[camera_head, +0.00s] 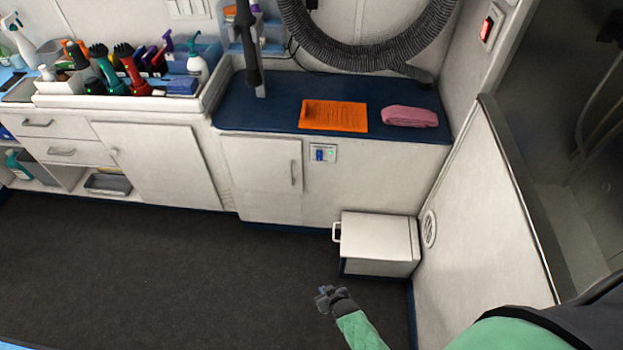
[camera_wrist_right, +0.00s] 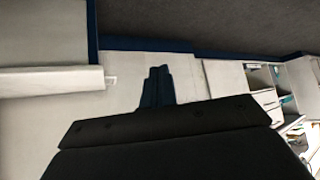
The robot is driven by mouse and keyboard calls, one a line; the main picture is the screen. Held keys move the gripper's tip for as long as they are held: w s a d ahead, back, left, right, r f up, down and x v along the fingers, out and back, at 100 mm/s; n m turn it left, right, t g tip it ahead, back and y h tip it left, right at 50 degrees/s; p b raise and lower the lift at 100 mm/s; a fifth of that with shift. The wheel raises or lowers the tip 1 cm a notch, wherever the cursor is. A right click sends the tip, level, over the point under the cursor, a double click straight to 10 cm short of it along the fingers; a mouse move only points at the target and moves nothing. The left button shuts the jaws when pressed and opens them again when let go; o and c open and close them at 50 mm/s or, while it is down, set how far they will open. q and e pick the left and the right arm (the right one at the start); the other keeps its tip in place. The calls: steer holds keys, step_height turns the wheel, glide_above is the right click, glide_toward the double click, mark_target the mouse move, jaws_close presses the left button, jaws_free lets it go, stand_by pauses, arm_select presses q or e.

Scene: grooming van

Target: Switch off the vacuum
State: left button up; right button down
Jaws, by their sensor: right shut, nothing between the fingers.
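A small switch panel (camera_head: 322,153) with a blue rocker and a lit green spot is on the white cabinet front, below the blue counter. A red lit switch (camera_head: 487,28) is on the wall at upper right. I cannot tell from labels which one belongs to the vacuum. A thick grey ribbed hose (camera_head: 345,52) hangs in a loop above the counter. My right gripper (camera_head: 325,296) is low over the dark floor, in front of and below the panel, apart from everything. Its fingers are closed and empty in the right wrist view (camera_wrist_right: 157,86). My left gripper is not seen.
A white box with a handle (camera_head: 380,240) stands against the cabinet, near my right gripper. An orange towel (camera_head: 334,116) and a pink towel (camera_head: 409,116) lie on the counter (camera_head: 275,100). A white partition (camera_head: 480,210) stands at right. The floor (camera_head: 150,275) at left is clear.

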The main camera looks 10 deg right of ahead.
mark_target(319, 156)
steer(key=w+a+r+t+b, duration=0.25)
steer(key=w+t+b, duration=0.2)
steer(key=w, duration=0.65)
arm_select(q)
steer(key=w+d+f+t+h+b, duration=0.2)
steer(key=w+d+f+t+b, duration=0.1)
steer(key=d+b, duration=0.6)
steer(key=b, duration=0.4)
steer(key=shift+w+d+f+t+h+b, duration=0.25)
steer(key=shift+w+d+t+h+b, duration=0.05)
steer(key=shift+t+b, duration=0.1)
arm_select(e)
steer(key=w+d+r+m+t+h, duration=0.2)
steer(key=w+r+m+t+h, duration=0.1)
steer(key=w+r+t+h, duration=0.2)
steer(key=w+d+r+m+t+h, duration=0.2)
steer(key=w+r+t+h, duration=0.3)
steer(key=r, duration=0.9)
steer(key=w+m+t, duration=0.1)
steer(key=w, duration=0.2)
steer(key=shift+w+d, duration=0.3)
steer(key=shift+w, duration=0.1)
steer(key=shift+r, duration=0.1)
